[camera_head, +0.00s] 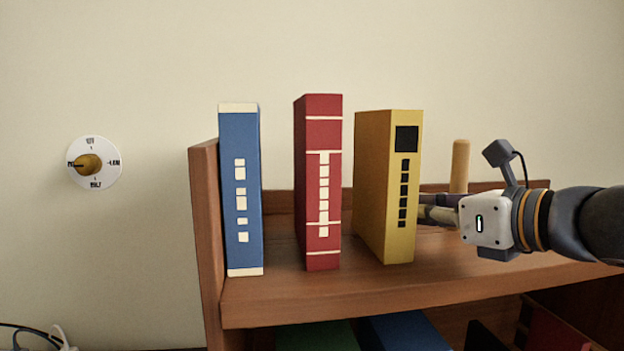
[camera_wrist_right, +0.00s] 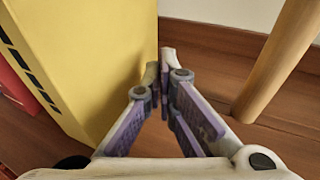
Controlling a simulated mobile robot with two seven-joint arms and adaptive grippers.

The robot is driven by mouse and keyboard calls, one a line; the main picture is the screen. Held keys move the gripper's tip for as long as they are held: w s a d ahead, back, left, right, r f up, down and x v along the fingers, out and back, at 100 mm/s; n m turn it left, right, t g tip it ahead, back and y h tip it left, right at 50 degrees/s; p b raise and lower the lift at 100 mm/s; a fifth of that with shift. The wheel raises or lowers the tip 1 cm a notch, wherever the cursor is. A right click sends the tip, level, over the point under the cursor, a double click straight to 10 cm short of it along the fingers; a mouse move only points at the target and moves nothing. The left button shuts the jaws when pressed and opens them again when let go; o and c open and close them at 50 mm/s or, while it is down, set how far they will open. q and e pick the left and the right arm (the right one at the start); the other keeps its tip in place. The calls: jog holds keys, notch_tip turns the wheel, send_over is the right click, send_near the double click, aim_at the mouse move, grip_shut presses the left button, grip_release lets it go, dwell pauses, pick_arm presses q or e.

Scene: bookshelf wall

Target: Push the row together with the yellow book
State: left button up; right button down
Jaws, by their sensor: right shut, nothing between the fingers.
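The yellow book (camera_head: 386,190) stands upright on the wooden shelf, rightmost of three books. The red book (camera_head: 322,240) stands to its left with a gap between them. The blue book (camera_head: 240,150) stands further left, near the shelf's left side panel, with another gap before the red one. My right gripper (camera_head: 428,211) is shut and empty, at the right side of the yellow book. In the right wrist view the closed fingertips (camera_wrist_right: 164,58) are beside the yellow cover (camera_wrist_right: 90,60); I cannot tell whether they touch it. My left gripper is not in view.
A wooden peg (camera_head: 460,165) stands on the shelf (camera_head: 330,300) behind my right gripper; in the right wrist view it is close on the right. A round dial (camera_head: 94,163) is on the wall at left. More books lie on the level below.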

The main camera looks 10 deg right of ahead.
aim_at(374, 215)
jog(key=shift+a+f+b, duration=0.2)
jog(key=shift+a+b, duration=0.25)
jog(key=shift+a, duration=0.65)
jog(key=shift+a+b, duration=0.55)
jog(key=shift+a, duration=1.5)
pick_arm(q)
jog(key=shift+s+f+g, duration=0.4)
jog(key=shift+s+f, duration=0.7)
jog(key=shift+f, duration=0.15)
pick_arm(e)
jog(key=shift+a+r, duration=0.15)
jog(key=shift+a, duration=0.05)
jog(key=shift+a+b, duration=0.6)
jog(key=shift+a, duration=2.25)
jog(key=shift+d+r+p, duration=0.15)
jog(key=shift+d+p, duration=0.15)
jog(key=shift+d, duration=0.2)
jog(key=shift+d+p, duration=0.35)
jog(key=shift+d, duration=1.2)
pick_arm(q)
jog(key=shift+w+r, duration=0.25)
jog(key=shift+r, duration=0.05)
